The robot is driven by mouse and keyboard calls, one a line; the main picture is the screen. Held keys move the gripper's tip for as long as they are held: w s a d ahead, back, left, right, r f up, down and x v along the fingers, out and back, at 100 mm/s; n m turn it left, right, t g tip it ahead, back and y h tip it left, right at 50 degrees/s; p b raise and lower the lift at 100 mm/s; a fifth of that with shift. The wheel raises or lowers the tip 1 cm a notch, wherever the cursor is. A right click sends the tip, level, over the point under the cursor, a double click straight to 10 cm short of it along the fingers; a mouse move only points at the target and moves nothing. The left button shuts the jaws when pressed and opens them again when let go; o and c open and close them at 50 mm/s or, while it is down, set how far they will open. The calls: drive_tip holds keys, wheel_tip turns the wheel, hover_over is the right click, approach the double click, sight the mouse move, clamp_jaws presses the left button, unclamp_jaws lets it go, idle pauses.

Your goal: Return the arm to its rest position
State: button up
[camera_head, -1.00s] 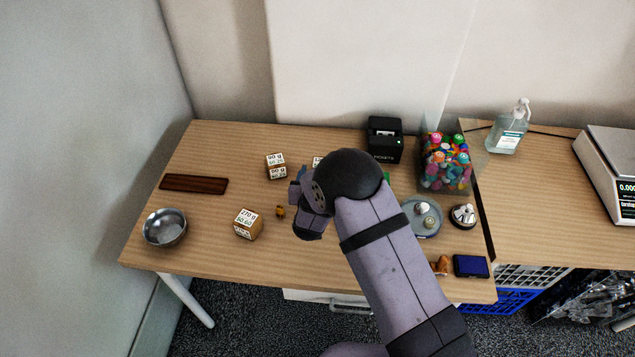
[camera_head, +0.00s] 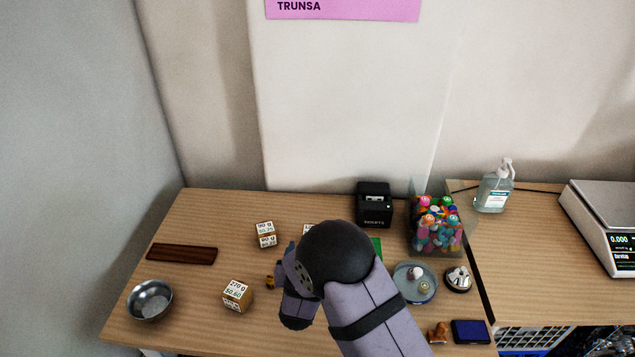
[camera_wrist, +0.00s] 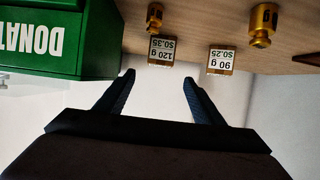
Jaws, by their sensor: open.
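My gripper (camera_wrist: 158,80) is open in the wrist view, with nothing between its two dark fingers. In the head view my gripper (camera_head: 284,274) shows at the end of my purple-grey arm, over the middle of the wooden table (camera_head: 190,302); its fingertips are hard to make out there. In the wrist view, which looks upside down, a green donation box (camera_wrist: 60,40) is at upper left. Two price cubes, marked 120 g (camera_wrist: 163,49) and 90 g (camera_wrist: 220,61), and two brass weights (camera_wrist: 154,17) (camera_wrist: 262,24) lie beyond the fingers.
A metal bowl (camera_head: 149,300), brown strip (camera_head: 182,254) and price cubes (camera_head: 237,296) (camera_head: 265,234) are at left. A black printer (camera_head: 374,204), clear box of colourful items (camera_head: 435,228), round tray (camera_head: 415,293), bell (camera_head: 458,279) and blue pad (camera_head: 470,331) are at right. Sanitizer (camera_head: 494,188) and a scale (camera_head: 610,225) stand beyond.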

drive_tip(key=shift+a, duration=0.1)
drive_tip(key=s+d+r+g+p, duration=0.1)
drive_tip(key=s+d+r+g, duration=0.2)
drive_tip(key=s+d, duration=0.4)
drive_tip(key=s+d+r+g+p, duration=0.1)
drive_tip(key=s+d+r+g, duration=0.2)
drive_tip(key=s, duration=1)
drive_tip(key=s+d+r+g+p, duration=0.2)
drive_tip(key=s+d+r+g, duration=0.1)
drive_tip(key=s+d+g, duration=0.4)
drive_tip(key=s+d, duration=0.3)
drive_tip(key=d, duration=0.1)
drive_tip(key=shift+d+r+g, duration=0.3)
drive_tip(key=shift+d+r, duration=0.1)
drive_tip(key=c, duration=0.4)
